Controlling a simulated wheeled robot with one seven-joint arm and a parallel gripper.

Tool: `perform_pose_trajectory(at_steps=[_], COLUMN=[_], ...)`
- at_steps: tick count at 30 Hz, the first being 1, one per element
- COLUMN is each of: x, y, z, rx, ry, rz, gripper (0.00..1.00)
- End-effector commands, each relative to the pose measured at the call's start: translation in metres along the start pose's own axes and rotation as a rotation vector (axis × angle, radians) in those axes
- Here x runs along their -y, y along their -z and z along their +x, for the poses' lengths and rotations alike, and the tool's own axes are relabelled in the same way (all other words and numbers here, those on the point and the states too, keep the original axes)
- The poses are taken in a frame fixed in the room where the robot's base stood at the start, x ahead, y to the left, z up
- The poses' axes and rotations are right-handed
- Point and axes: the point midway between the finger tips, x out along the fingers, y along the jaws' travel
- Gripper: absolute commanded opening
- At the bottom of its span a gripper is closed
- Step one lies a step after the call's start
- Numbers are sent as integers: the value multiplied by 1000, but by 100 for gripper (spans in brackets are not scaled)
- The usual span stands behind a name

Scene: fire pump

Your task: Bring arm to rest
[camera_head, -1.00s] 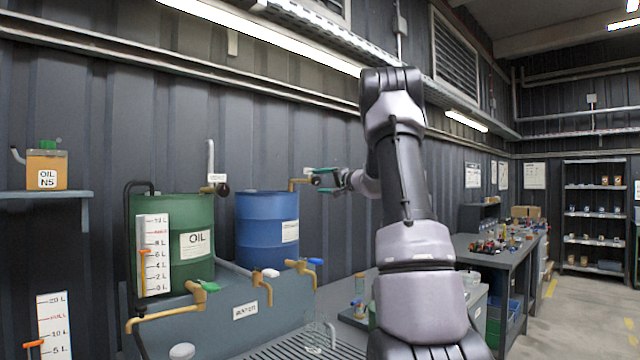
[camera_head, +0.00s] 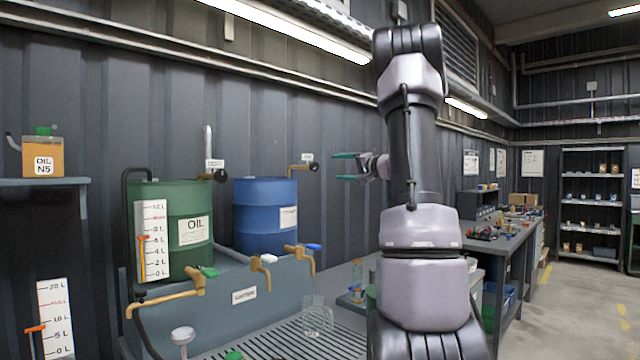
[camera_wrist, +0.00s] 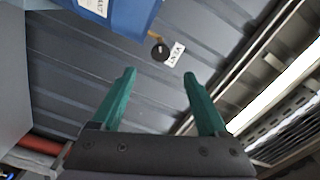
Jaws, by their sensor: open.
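My gripper (camera_head: 346,167) is open and empty, held in the air to the right of the blue drum and in front of the dark wall. Its two green fingers point left in the head view. In the wrist view my gripper (camera_wrist: 158,85) shows both fingers spread wide with nothing between them. My arm stands upright, with its elbow high near the top of the head view. Beyond the fingers, the wrist view shows a round black valve knob (camera_wrist: 160,53) with a white tag on the wall.
The blue drum (camera_head: 262,215) and green oil drum (camera_head: 170,250) stand on a grey bench with brass taps and a grated tray (camera_head: 275,347). A clear beaker (camera_head: 314,318) stands on the grate. A workbench (camera_head: 500,240) is behind my arm. Floor at right is clear.

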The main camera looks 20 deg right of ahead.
Motion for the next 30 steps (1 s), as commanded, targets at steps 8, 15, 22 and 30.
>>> perform_pose_trajectory(at_steps=[8,15,22,30], x=[11,65,83,63], y=[-19,-159,-298,-374], z=[2,-17,-95,-200], rx=[44,342,579,606], ry=[-11,-160,-427,-691], rz=[5,18,-80,-325], gripper=[77,77,77,77])
